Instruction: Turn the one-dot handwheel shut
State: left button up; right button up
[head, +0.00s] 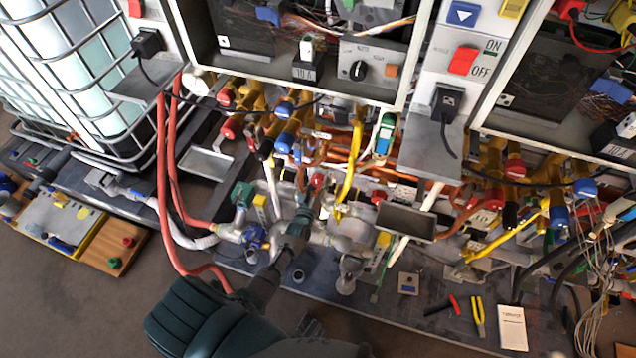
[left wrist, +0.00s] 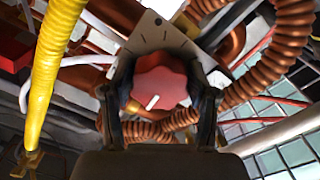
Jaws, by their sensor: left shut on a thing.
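In the left wrist view a red lobed handwheel (left wrist: 160,84) with a white line on its face sits between the two fingers of my left gripper (left wrist: 161,100). The fingers are closed in on its left and right sides. My right gripper is not in view.
Copper corrugated hoses (left wrist: 292,45) and a yellow pipe (left wrist: 55,55) crowd the wheel. In the head view a red hose (head: 166,190) runs left of my arm. Pliers (head: 478,315) and a white card (head: 512,327) lie lower right.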

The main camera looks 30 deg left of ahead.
pick_arm(q)
jog(key=shift+s+f+m, duration=0.1)
jog(key=shift+f+m, duration=0.25)
jog(key=shift+m, duration=0.35)
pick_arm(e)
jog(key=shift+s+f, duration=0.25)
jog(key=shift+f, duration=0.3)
pick_arm(q)
jog(key=o, duration=1.1)
jog(key=shift+c, duration=0.2)
jog(key=shift+o, duration=0.5)
jog(key=shift+r, duration=0.2)
jog(key=v, duration=1.1)
jog(key=shift+s, duration=0.35)
jog(key=shift+d, duration=0.15)
